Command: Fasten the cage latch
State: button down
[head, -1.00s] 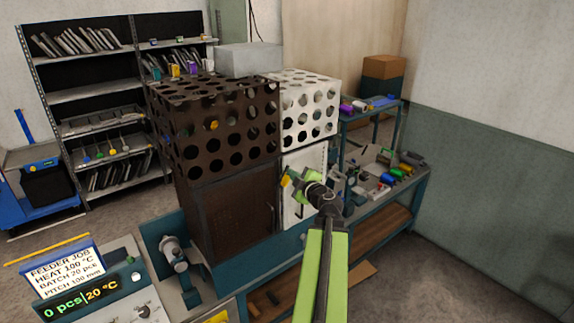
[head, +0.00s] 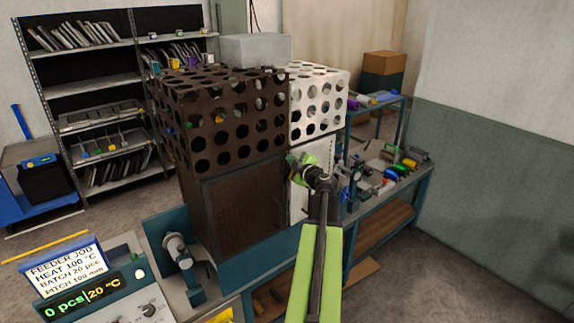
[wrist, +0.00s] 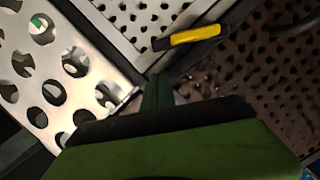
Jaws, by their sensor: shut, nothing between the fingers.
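A brown perforated cage (head: 222,125) stands on the bench, joined at its right to a white perforated section (head: 318,105). In the wrist view a black lever with a yellow grip (wrist: 195,36), seemingly the latch, lies across the seam between the pale perforated panel (wrist: 140,18) and the brown mesh panel (wrist: 255,85). My gripper (head: 299,160) is in front of the seam between the brown and white parts. In the wrist view its shut, empty fingers (wrist: 157,92) point toward the seam, below the lever and apart from it in the picture. In the head view my gripper seems to hide the lever.
The bench (head: 385,205) right of the cage holds a vise and several coloured items. A control panel (head: 95,290) with a display stands at the lower left. A shelf rack (head: 85,92) stands behind. Open floor lies to the right.

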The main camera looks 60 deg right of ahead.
jog(key=shift+s+d+f, duration=0.25)
jog(key=shift+d+f, duration=0.05)
jog(key=shift+d, duration=0.15)
jog(key=shift+s+d+f, duration=0.2)
jog(key=shift+d+f, duration=0.05)
jog(key=shift+d, duration=0.2)
jog(key=shift+d+f, duration=0.15)
jog(key=shift+d, duration=0.15)
jog(key=shift+w+a, duration=0.25)
jog(key=shift+w, duration=0.05)
jog(key=shift+s+d, duration=0.35)
jog(key=shift+d, duration=0.25)
jog(key=shift+w+a, duration=0.1)
jog(key=shift+a, duration=0.05)
jog(key=shift+a+r, duration=0.15)
jog(key=shift+r, duration=0.1)
jog(key=a+r+p, duration=0.2)
jog(key=a, duration=0.1)
jog(key=shift+w+a+r+p, duration=0.2)
jog(key=shift+a+r+p, duration=0.1)
jog(key=shift+r+p, duration=0.1)
jog(key=f+v, duration=0.1)
jog(key=v, duration=0.8)
jog(key=shift+s+d+r+p, duration=0.2)
jog(key=shift+d+r+p, duration=0.1)
jog(key=shift+r+p, duration=0.1)
jog(key=shift+f, duration=0.1)
